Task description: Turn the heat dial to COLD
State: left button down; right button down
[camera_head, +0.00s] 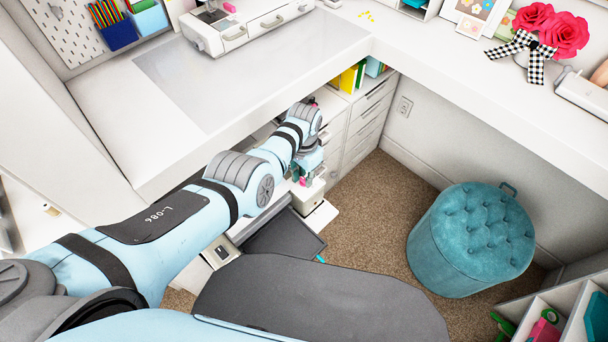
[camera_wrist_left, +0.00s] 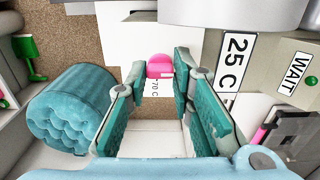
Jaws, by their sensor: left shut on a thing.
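The heat dial is a pink knob (camera_wrist_left: 160,66) between the fingertips of my left gripper (camera_wrist_left: 161,72) in the wrist view. The gripper is shut on it. A white label (camera_wrist_left: 154,87) reading about "70 C" shows just below the knob, partly hidden by the fingers. A "25 C" sign (camera_wrist_left: 234,62) and a "WAIT" sign (camera_wrist_left: 297,73) with a green light are to the right. In the head view my left gripper (camera_head: 305,172) reaches down to a small white machine (camera_head: 314,192) under the desk edge; a bit of pink shows there. My right gripper is in neither view.
A teal tufted stool (camera_head: 470,240) stands on the brown carpet (camera_head: 385,200) to the right. White drawers (camera_head: 365,125) and the white desk (camera_head: 270,90) overhang are close to my left arm. A dark flat panel (camera_head: 285,237) lies near the machine.

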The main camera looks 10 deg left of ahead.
aim_at(304, 179)
pick_arm(q)
jog(key=c, duration=1.4)
grip_release()
jog(key=shift+f, duration=0.1)
notch_tip(304, 179, up, 12)
